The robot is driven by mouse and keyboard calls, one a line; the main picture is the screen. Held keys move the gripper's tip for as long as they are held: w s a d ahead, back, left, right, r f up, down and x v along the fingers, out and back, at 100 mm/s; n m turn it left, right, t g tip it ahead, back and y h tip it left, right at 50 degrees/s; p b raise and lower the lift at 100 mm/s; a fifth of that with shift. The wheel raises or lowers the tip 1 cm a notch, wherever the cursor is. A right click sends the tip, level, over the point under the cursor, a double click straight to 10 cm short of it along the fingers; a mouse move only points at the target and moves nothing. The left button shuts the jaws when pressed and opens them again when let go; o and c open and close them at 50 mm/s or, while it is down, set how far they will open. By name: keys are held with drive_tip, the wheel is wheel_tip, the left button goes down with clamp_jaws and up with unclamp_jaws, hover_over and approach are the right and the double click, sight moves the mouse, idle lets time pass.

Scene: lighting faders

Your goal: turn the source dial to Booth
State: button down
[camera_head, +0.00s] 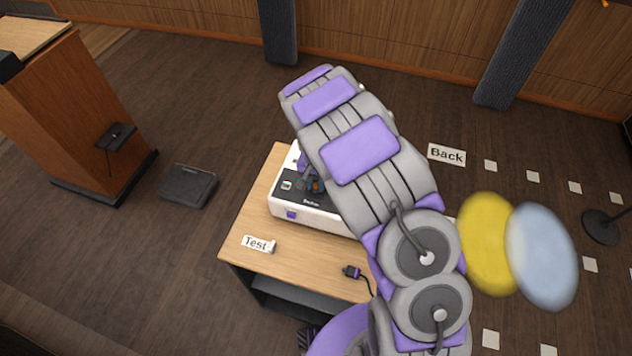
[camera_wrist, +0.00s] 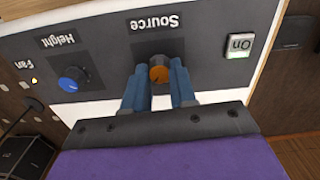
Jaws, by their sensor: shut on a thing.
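The source dial (camera_wrist: 159,74) is an orange knob under the upside-down label "Source" in the wrist view. My gripper (camera_wrist: 160,84) has its two blue fingers on either side of the knob and is shut on it. The dial's position marks and the word Booth cannot be made out; the fingers cover part of the area around the knob. In the head view the dial (camera_head: 316,186) shows small on the white console (camera_head: 305,217), next to my arm, which hides the console's right part.
In the wrist view a blue Height knob (camera_wrist: 72,79) and an "On" button (camera_wrist: 240,45) flank the dial. The console stands on a wooden table (camera_head: 300,252) with a "Test" card (camera_head: 257,243) and a small plug with a cable (camera_head: 352,272).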

drive_tip(key=n, duration=0.4)
drive_tip(key=shift+a+n, duration=0.1)
drive_tip(key=shift+n, duration=0.2)
drive_tip(key=n, duration=0.4)
drive_tip(key=shift+p, duration=0.3)
drive_tip(key=n, duration=0.5)
drive_tip(key=shift+n+p, duration=0.55)
drive_tip(key=shift+n, duration=1.25)
drive_tip(key=c, duration=0.9)
unclamp_jaws()
